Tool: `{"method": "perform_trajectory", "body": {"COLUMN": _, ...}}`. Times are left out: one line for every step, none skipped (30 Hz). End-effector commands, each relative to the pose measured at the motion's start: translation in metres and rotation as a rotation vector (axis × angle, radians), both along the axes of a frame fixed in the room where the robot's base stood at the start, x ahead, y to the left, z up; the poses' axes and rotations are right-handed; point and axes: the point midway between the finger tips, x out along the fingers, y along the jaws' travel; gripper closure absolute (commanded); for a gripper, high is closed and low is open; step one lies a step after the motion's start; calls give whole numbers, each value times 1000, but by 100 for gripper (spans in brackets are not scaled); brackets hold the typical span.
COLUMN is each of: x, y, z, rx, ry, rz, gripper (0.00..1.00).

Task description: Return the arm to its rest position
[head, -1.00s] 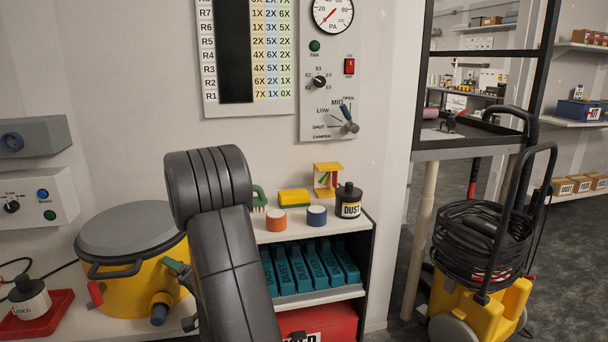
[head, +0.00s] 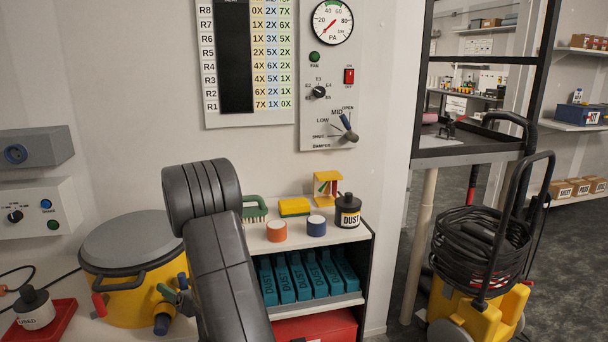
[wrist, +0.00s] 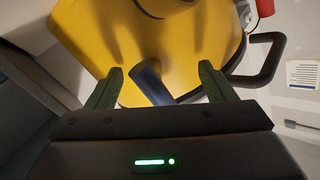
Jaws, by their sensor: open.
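My gripper (wrist: 160,88) is open and empty in the wrist view, its two green fingers apart. A dark blue nozzle (wrist: 151,82) of a yellow drum shows between the fingers; I cannot tell whether it lies between them or beyond them. In the head view my arm comes up in the middle, bends, and hides part of the bench. A bit of the gripper (head: 176,296) shows beside the yellow drum (head: 120,296), close to its blue-tipped spout (head: 162,322).
A red tray (head: 60,318) with a bottle lies left of the drum. A wall panel (head: 328,75) has a lever. A cart with coiled hose (head: 480,245) stands right.

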Motion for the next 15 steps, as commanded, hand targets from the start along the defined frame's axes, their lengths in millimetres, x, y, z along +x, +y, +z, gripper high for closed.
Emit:
{"method": "perform_trajectory", "body": {"x": 0, "y": 0, "z": 2, "rx": -18, "ry": -25, "rz": 0, "gripper": 24}}
{"method": "perform_trajectory", "body": {"x": 0, "y": 0, "z": 2, "rx": -29, "ry": -43, "rz": 0, "gripper": 24}}
{"method": "perform_trajectory", "body": {"x": 0, "y": 0, "z": 2, "rx": -44, "ry": -67, "rz": 0, "gripper": 24}}
{"method": "perform_trajectory", "body": {"x": 0, "y": 0, "z": 2, "rx": -54, "ry": -84, "rz": 0, "gripper": 24}}
{"method": "perform_trajectory", "body": {"x": 0, "y": 0, "z": 2, "rx": -66, "ry": -103, "rz": 0, "gripper": 24}}
{"method": "perform_trajectory", "body": {"x": 0, "y": 0, "z": 2, "rx": -80, "ry": -127, "rz": 0, "gripper": 24}}
{"method": "perform_trajectory", "body": {"x": 0, "y": 0, "z": 2, "rx": -92, "ry": -146, "rz": 0, "gripper": 24}}
{"method": "perform_trajectory", "body": {"x": 0, "y": 0, "z": 2, "rx": -102, "ry": -163, "rz": 0, "gripper": 24}}
{"method": "perform_trajectory", "body": {"x": -1, "y": 0, "z": 1, "rx": -116, "ry": -186, "rz": 0, "gripper": 24}}
{"method": "perform_trajectory", "body": {"x": -1, "y": 0, "z": 1, "rx": -127, "ry": -203, "rz": 0, "gripper": 24}}
{"method": "perform_trajectory", "body": {"x": -1, "y": 0, "z": 1, "rx": -136, "ry": -220, "rz": -1, "gripper": 24}}
{"method": "perform_trajectory", "body": {"x": -1, "y": 0, "z": 1, "rx": -149, "ry": -241, "rz": -1, "gripper": 24}}
{"method": "perform_trajectory", "body": {"x": -1, "y": 0, "z": 0, "rx": -159, "ry": -256, "rz": 0, "gripper": 24}}
{"method": "perform_trajectory", "body": {"x": -1, "y": 0, "z": 0, "rx": -167, "ry": -268, "rz": 0, "gripper": 24}}
{"method": "perform_trajectory", "body": {"x": -1, "y": 0, "z": -1, "rx": -177, "ry": -285, "rz": 0, "gripper": 24}}
